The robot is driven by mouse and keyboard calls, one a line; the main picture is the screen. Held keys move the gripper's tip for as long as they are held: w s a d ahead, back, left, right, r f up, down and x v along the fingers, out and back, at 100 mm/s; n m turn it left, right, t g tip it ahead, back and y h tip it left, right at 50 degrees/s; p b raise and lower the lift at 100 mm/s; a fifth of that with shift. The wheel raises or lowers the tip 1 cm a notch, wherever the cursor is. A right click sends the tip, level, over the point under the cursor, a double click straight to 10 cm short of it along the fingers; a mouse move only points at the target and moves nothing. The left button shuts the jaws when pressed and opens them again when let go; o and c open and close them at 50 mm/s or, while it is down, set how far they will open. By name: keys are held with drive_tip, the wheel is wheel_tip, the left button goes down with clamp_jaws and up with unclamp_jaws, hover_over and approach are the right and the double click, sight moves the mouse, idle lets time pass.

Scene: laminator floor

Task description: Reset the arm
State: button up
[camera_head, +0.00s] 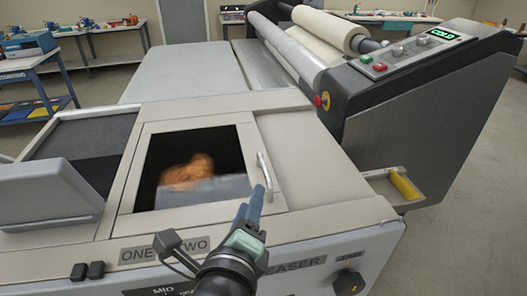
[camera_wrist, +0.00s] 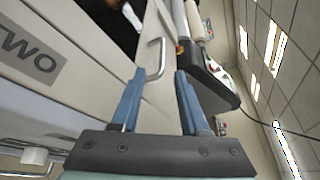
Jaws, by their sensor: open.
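My gripper (camera_head: 252,207) is in front of the framed lid of the machine, close to its silver bar handle (camera_head: 265,171). In the wrist view my gripper (camera_wrist: 158,88) shows two blue fingers spread apart with nothing held between them. The handle (camera_wrist: 156,58) appears beyond the fingertips there, and I cannot tell whether a finger touches it. The lid (camera_head: 135,185) lies closed, with a dark window through which a blurred orange shape and a grey block show.
A laminator (camera_head: 420,90) with white rolls and a display reading COLD stands behind on the right. A yellow-handled item (camera_head: 404,185) sits on a side ledge. A grey panel (camera_head: 45,190) is at left. Workbenches line the back, with open floor at right.

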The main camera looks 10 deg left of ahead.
wheel_tip(320, 180, up, 20)
drive_tip(key=d+n+t, duration=0.3)
drive_tip(key=n+t, duration=0.3)
drive_tip(key=n, duration=0.6)
drive_tip(key=s+d+r+n+t, duration=0.1)
drive_tip(key=s+r+n+t, duration=0.2)
drive_tip(key=r+n, duration=0.3)
drive_tip(key=s+d+r+n+t, duration=0.2)
drive_tip(key=s+r+n, duration=0.4)
drive_tip(key=r, duration=0.5)
drive_tip(key=shift+n+t+y, duration=0.3)
drive_tip(key=shift+t, duration=0.1)
